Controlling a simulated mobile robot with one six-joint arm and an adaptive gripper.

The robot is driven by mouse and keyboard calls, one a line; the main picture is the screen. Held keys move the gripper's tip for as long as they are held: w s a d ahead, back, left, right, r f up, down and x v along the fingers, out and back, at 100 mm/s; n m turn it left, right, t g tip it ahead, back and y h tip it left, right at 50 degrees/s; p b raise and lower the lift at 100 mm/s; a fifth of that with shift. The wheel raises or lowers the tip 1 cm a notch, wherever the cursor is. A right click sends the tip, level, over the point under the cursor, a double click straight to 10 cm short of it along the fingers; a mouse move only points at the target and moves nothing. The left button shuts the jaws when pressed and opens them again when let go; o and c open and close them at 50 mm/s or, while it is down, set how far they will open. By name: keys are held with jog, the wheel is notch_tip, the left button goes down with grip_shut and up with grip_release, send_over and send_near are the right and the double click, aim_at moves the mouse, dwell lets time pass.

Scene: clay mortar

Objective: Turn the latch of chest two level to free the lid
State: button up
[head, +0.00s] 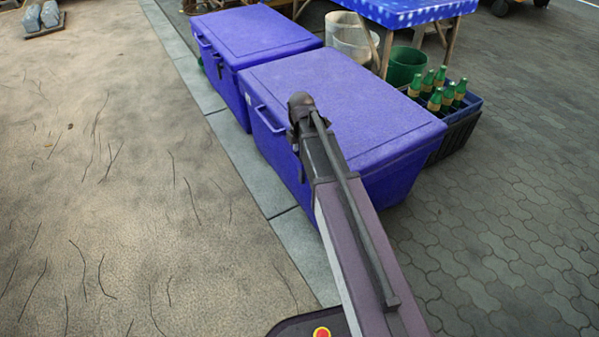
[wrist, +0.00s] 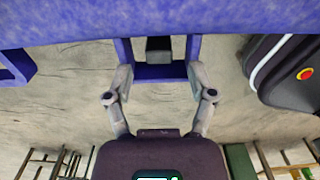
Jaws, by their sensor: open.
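Two blue-purple chests with shut lids stand in a row in the head view, a near one (head: 350,90) and a far one (head: 255,32). No number is readable on either. My arm reaches to the front left side of the near chest, and its end hides part of that side. In the wrist view, the chest's blue edge (wrist: 230,18) fills the top. A blue bracket (wrist: 122,52) with a dark block (wrist: 159,48), perhaps the latch, sticks out below it. My gripper (wrist: 160,74) is open and empty, its fingertips either side of the bracket; contact is unclear.
A crate of green bottles (head: 440,90) stands right of the near chest, with a green bucket (head: 404,66) and a blue-clothed table (head: 405,8) behind. Another blue handle (wrist: 14,66) shows at left in the wrist view.

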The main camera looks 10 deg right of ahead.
jog(key=b, duration=0.6)
send_over(301, 183)
jog(key=w, duration=0.1)
jog(key=shift+f, duration=3.5)
jog(key=shift+c, duration=0.2)
grip_shut()
